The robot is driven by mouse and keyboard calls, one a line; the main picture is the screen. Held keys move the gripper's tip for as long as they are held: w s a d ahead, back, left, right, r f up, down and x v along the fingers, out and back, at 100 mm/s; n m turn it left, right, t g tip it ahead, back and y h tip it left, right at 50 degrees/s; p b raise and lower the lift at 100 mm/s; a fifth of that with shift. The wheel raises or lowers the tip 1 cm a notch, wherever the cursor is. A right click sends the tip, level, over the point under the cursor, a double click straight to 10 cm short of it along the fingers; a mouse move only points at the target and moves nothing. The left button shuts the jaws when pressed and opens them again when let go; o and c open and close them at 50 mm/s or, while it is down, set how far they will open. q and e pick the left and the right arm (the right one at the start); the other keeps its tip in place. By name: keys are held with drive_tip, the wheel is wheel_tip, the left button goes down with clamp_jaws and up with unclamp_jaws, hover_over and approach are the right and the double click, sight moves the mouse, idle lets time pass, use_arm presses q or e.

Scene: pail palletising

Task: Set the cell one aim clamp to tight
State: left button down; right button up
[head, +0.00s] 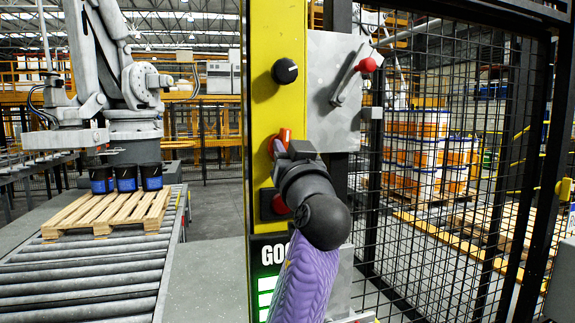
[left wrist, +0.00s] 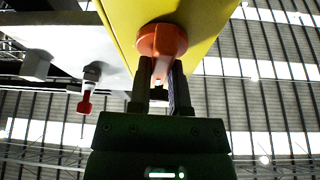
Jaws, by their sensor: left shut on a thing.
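A yellow post (head: 263,105) stands in front of me with controls on its face. A red-orange rotary handle (left wrist: 165,38) sticks out of the post in the left wrist view; only its red edge (head: 284,134) shows in the head view. My left gripper (left wrist: 165,80) is shut on this handle, one finger on each side of its grip. A lever with a red ball end (head: 353,77) slants up to the right on a grey plate (head: 318,60); it also shows in the left wrist view (left wrist: 88,90), apart from the gripper. I cannot read any clamp label.
A black knob (head: 285,71) sits above the handle, and a red button (head: 280,204) below it, partly behind my arm. A mesh fence (head: 460,150) stands right. A roller conveyor with a pallet (head: 108,212) and pails (head: 127,177) lies left, near a grey robot arm (head: 105,60).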

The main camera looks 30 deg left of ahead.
use_arm(q)
drive_tip(key=shift+n+g+y+b, duration=0.4)
drive_tip(key=shift+n+b, duration=0.05)
drive_tip(key=shift+n, duration=0.45)
use_arm(e)
wheel_tip(320, 180, down, 2)
drive_tip(key=shift+f, duration=0.1)
use_arm(q)
drive_tip(key=c, duration=0.6)
unclamp_jaws()
drive_tip(key=shift+o, duration=0.2)
drive_tip(key=b+v, duration=0.5)
drive_tip(key=v, duration=0.5)
use_arm(e)
wheel_tip(320, 180, down, 5)
drive_tip(key=shift+f, duration=0.2)
